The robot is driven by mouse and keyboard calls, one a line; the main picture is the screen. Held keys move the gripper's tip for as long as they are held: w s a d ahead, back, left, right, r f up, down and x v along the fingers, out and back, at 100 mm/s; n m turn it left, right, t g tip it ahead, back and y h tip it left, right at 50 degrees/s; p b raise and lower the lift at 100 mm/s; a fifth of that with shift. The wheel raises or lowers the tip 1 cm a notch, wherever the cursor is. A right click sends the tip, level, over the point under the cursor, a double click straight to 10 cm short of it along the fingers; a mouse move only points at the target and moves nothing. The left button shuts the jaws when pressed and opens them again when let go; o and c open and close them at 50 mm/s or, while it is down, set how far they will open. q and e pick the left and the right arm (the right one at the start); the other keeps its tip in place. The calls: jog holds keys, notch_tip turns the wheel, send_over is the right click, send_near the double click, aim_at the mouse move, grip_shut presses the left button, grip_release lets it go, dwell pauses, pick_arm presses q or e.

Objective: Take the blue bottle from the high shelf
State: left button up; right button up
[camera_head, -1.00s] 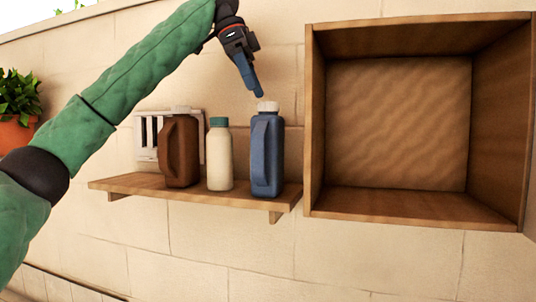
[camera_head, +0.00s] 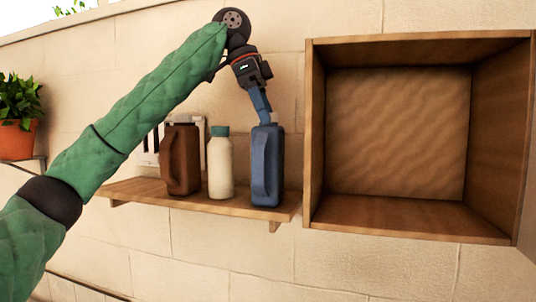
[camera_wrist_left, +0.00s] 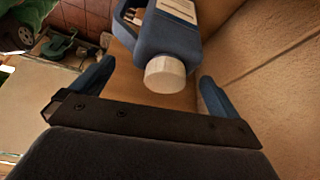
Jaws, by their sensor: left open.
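The blue bottle (camera_head: 267,165) stands upright at the right end of the wooden shelf (camera_head: 235,209), its handle on the left side. My left gripper (camera_head: 264,112) points down at the bottle's top in the head view. In the left wrist view the gripper (camera_wrist_left: 155,88) is open, with one blue finger on each side of the bottle's white cap (camera_wrist_left: 165,74). The blue bottle's body (camera_wrist_left: 168,32) shows beyond the cap. The fingers appear clear of the cap, and nothing is held. The right gripper is not seen.
A brown jug (camera_head: 180,160) and a cream bottle with a green cap (camera_head: 220,165) stand left of the blue bottle. An open, empty wooden cabinet (camera_head: 314,130) is close on the right. A vent lies behind the jug. A potted plant (camera_head: 17,135) is far left.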

pick_arm(q)
jog(key=shift+p+x, duration=0.3)
jog(key=shift+x, duration=0.5)
jog(key=shift+w+f, duration=0.4)
jog(key=shift+w, duration=0.15)
jog(key=shift+s+r, duration=0.15)
jog(key=shift+s, duration=0.2)
jog(key=c, duration=2)
